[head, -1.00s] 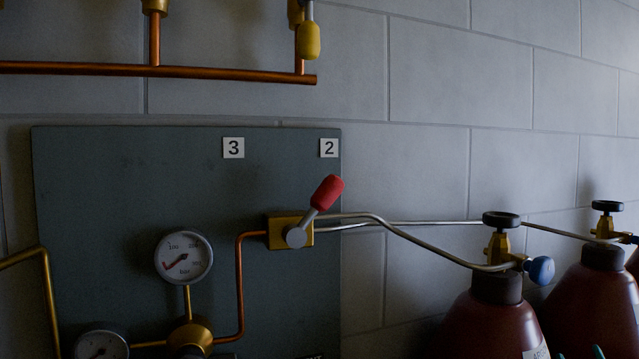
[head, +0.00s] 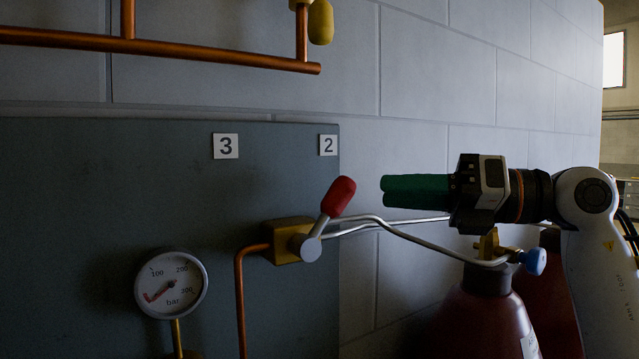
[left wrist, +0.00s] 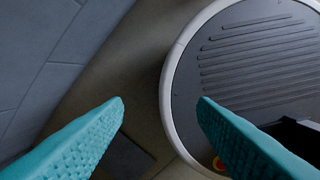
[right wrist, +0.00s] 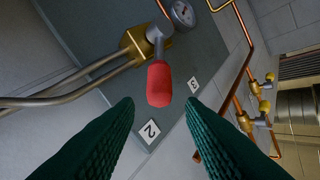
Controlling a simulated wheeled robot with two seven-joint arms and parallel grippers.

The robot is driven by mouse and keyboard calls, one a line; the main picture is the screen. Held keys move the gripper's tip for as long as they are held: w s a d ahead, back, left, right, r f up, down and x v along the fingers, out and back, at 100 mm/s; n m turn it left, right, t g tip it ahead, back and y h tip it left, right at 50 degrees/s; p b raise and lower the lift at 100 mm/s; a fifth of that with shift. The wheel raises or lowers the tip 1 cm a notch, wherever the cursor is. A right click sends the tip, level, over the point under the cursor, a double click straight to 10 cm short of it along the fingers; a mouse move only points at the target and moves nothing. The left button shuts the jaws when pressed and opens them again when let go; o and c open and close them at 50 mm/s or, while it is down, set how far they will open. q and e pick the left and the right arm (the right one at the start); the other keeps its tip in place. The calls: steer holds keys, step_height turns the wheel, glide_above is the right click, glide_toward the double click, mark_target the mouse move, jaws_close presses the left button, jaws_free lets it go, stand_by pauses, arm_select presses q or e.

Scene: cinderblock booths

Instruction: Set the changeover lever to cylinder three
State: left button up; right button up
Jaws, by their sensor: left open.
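The changeover lever with its red grip (head: 338,197) sits on a brass valve block (head: 289,240) on the grey panel. It tilts up and right, toward the label 2 (head: 328,145); the label 3 (head: 226,146) is to its left. My right gripper (head: 384,190) is right of the red grip, apart from it, pointing left. In the right wrist view the red grip (right wrist: 159,84) shows ahead, between the open green fingers (right wrist: 157,110), with nothing held. My left gripper (left wrist: 162,102) is open and empty in the left wrist view, away from the panel.
A pressure gauge (head: 171,285) is at the panel's lower left. Steel tubes (head: 400,232) run from the valve block to a dark red cylinder (head: 478,318) below my right arm. A copper pipe (head: 160,48) crosses above. The wall between is clear.

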mark_target(329, 191)
steer(key=p+x, duration=0.2)
steer(key=x, duration=0.7)
steer(key=shift+a, duration=0.2)
steer(key=shift+w+a+p, duration=0.1)
steer(key=shift+a+p, duration=0.15)
steer(key=shift+p, duration=0.15)
steer(key=shift+w+a+f, duration=0.1)
steer(key=shift+c, duration=0.6)
steer(key=c, duration=0.6)
arm_select(q)
steer(key=r, duration=0.3)
steer(key=shift+d, duration=0.4)
arm_select(e)
jaws_close()
